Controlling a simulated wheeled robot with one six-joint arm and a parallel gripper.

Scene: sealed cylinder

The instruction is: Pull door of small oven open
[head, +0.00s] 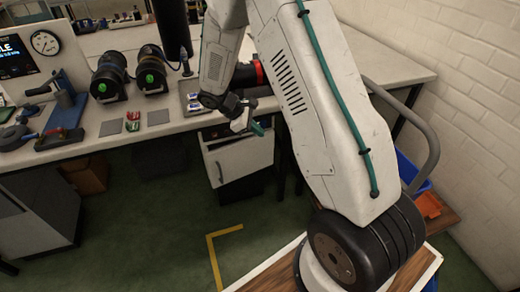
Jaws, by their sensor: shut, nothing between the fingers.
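The workbench (160,137) holds two dark cylinders with green ends (150,78), a vise-like tool (67,105), a gauge (45,42) and small packets. A metal cart handle (425,140) and blue bin (410,172) stand at right. The green floor with a yellow line (213,255) is clear.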

